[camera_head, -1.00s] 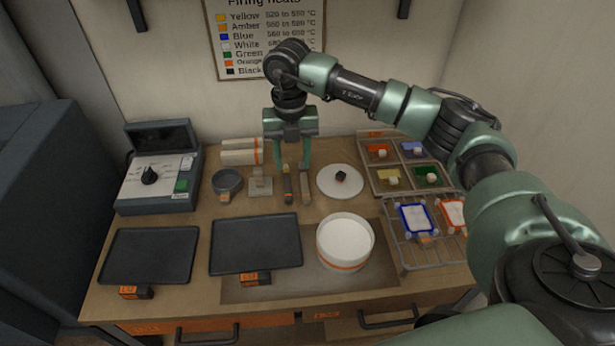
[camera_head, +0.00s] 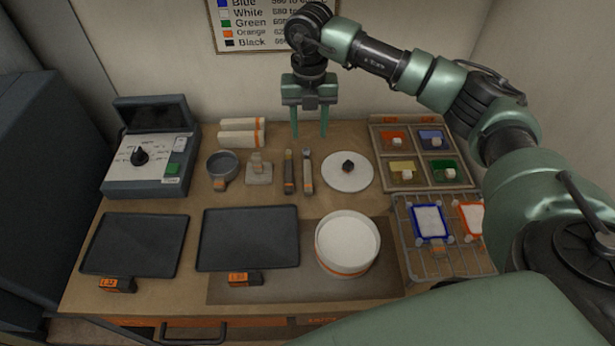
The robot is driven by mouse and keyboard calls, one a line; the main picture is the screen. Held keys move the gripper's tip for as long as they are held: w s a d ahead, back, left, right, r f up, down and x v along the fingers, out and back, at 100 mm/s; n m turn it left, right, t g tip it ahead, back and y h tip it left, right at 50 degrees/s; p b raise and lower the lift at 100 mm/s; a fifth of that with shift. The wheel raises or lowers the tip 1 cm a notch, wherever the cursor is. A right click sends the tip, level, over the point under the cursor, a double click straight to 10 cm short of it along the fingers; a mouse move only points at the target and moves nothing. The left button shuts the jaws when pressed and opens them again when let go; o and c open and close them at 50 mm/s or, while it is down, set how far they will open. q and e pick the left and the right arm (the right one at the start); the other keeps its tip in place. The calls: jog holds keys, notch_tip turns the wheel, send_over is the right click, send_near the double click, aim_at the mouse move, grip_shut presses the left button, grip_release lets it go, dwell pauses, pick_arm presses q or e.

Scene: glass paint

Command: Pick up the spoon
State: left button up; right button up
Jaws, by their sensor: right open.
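Two slim tools lie side by side at the middle of the worktable, a dark one (camera_head: 289,172) on the left and one with a paler upper end (camera_head: 307,172) on the right. Either could be the spoon, but at this size I cannot tell which. My right gripper (camera_head: 309,131) is open and empty, its fingers pointing down. In the picture its fingertips are just beyond the far ends of the two tools, apart from them. My left gripper is not in view.
A grey stand (camera_head: 259,170) and dark bowl (camera_head: 223,166) are left of the tools; a white plate (camera_head: 336,183) is to their right. Nearer stand a black tray (camera_head: 248,238) and round white container (camera_head: 347,243). A compartment tray (camera_head: 424,187) and wire rack (camera_head: 465,263) are at right.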

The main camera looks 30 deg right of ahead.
jog(key=b, duration=0.6)
send_over(307, 170)
jog(key=f, duration=0.7)
jog(key=shift+s+d, duration=0.15)
jog(key=shift+d, duration=0.2)
jog(key=shift+a+f, duration=0.1)
jog(key=shift+f, duration=0.15)
jog(key=shift+s+f+p, duration=0.1)
jog(key=shift+f+p, duration=0.2)
jog(key=f+p, duration=0.1)
jog(key=f, duration=0.3)
jog(key=f+p, duration=0.1)
jog(key=f, duration=0.1)
jog(key=shift+w+a+f+p, duration=0.1)
jog(key=shift+w+a+p, duration=0.15)
jog(key=shift+p, duration=0.1)
jog(key=shift+f, duration=0.3)
grip_shut()
